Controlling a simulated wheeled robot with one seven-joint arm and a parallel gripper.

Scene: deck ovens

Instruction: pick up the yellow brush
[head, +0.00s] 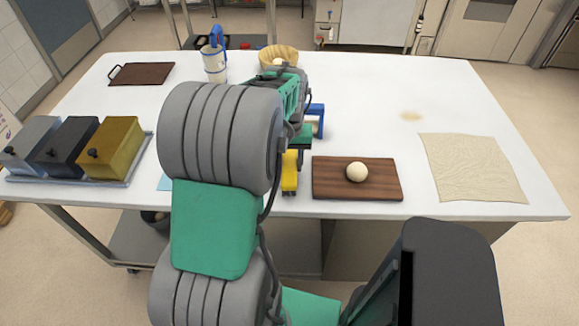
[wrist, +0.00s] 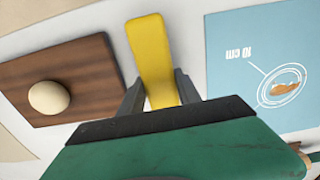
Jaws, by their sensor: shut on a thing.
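The yellow brush (head: 290,172) shows in the head view near the table's front edge, partly hidden by my arm. In the wrist view the yellow handle (wrist: 151,48) runs up from between my fingers. My gripper (wrist: 160,92) is shut on it, one finger on each side. My gripper is mostly hidden behind my arm in the head view. Whether the brush touches the table or is raised, I cannot tell.
A wooden board (head: 330,187) with a dough ball (head: 357,172) lies right of the brush. A blue card (wrist: 235,60) lies on its other side. Lidded boxes (head: 111,148) stand at left. A beige cloth (head: 470,165) lies at right.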

